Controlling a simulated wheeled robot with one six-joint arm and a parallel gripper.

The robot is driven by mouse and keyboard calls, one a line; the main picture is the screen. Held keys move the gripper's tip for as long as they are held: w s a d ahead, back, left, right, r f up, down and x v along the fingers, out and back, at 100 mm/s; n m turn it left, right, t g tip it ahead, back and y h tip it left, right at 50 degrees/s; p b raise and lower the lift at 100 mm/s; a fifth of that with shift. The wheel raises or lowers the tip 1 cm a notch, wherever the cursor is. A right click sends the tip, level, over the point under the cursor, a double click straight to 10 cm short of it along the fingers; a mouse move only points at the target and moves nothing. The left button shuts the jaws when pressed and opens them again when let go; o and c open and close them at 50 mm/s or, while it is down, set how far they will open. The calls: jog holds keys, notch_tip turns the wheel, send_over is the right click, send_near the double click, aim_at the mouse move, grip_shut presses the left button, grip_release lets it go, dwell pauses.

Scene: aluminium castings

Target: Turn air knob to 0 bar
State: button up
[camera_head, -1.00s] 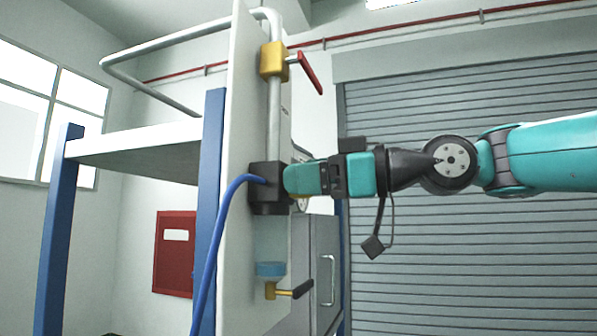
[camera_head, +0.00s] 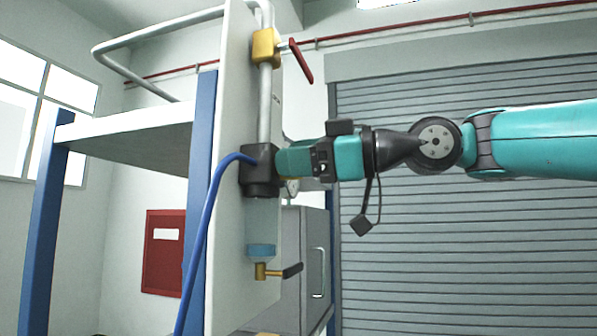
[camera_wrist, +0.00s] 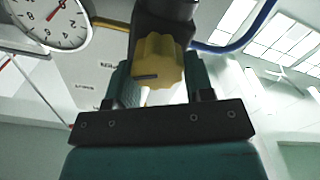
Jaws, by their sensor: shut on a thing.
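The air knob (camera_wrist: 160,62) is yellow and ribbed, with a dark line on its face, and sits on the black regulator (camera_head: 260,170). My gripper (camera_head: 284,163) reaches it from the right and is shut on the knob, one finger on each side in the wrist view. In the head view the gripper hides the knob. The round white gauge (camera_wrist: 45,18) is cut by the top left edge of the wrist view. It has a red needle, but I cannot tell its reading. In the head view the gauge is mostly hidden behind my gripper.
A blue hose (camera_head: 207,220) leaves the regulator's left side. Above is a yellow valve (camera_head: 265,47) with a red lever (camera_head: 301,62); below hang a clear bowl (camera_head: 262,220) and a small drain valve (camera_head: 262,271). A white panel (camera_head: 228,130) stands behind.

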jog(key=n+b, duration=0.1)
jog(key=f+n+b, duration=0.1)
jog(key=b, duration=0.1)
jog(key=shift+s+n, duration=0.1)
jog(key=shift+n, duration=0.3)
jog(key=n+b, duration=0.3)
jog(key=shift+s+a+n+b, duration=0.1)
jog(key=shift+n+b, duration=0.2)
jog(key=n+b, duration=0.3)
jog(key=n, duration=0.3)
jog(key=shift+s+f, duration=0.1)
jog(key=shift+n, duration=0.3)
jog(key=o, duration=0.9)
